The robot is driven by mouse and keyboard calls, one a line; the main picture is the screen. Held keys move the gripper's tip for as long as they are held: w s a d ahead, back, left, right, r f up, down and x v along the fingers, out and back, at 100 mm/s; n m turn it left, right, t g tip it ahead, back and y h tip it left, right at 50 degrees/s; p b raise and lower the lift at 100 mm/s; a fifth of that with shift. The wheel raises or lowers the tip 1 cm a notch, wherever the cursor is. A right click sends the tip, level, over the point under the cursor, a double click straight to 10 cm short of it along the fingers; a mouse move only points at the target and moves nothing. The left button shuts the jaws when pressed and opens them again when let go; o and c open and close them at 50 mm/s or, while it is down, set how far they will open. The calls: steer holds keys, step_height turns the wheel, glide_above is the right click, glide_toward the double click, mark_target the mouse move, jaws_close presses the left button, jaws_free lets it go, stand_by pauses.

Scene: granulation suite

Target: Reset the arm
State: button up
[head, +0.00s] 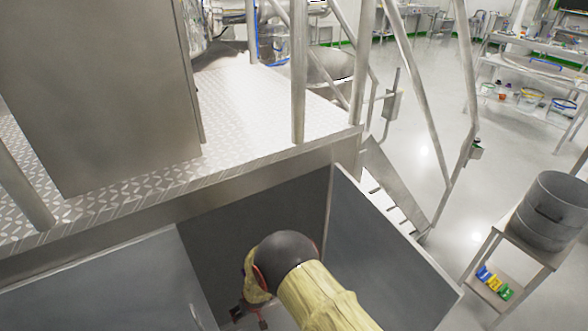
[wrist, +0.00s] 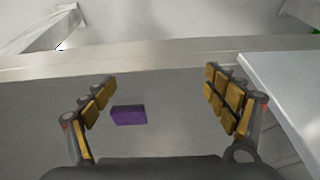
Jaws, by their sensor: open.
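My gripper shows in the wrist view (wrist: 161,82) with its two yellow-padded fingers spread wide apart and nothing between the pads. In the head view, only part of my gripper (head: 249,316) shows, low in the picture, beyond my yellow-sleeved arm. The arm reaches down into the space between grey panels below the raised platform (head: 262,95). A small purple block (wrist: 128,115) appears between the fingers in the wrist view, against a grey surface. I cannot tell how far beyond the fingers it is; it is not seen in the head view.
Grey panels stand left (head: 110,285) and right (head: 385,255) of my arm. The platform has metal railings (head: 299,70) and a large steel cabinet (head: 100,85). A steel pot (head: 548,225) stands on a small table at right, with coloured bins (head: 494,283) below. Open floor lies beyond the steps.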

steer(key=s+d+r+g+h, duration=0.1)
steer(key=s+d+g, duration=0.3)
steer(key=s, duration=0.6)
steer(key=s+d+r+m+t, duration=0.2)
steer(key=s+d+r, duration=0.3)
steer(key=d+r, duration=0.5)
steer(key=s+d+r+m+t, duration=0.2)
steer(key=s+d+r, duration=0.3)
steer(key=r, duration=2)
steer(key=s+d+r+m+t+h, duration=0.1)
steer(key=s+d+r, duration=0.4)
steer(key=d+r, duration=1.1)
step_height(320, 180, up, 2)
steer(key=shift+r+m+t, duration=0.1)
steer(key=shift+m+t, duration=0.4)
steer(key=shift+t, duration=0.2)
steer(key=shift+o, duration=0.2)
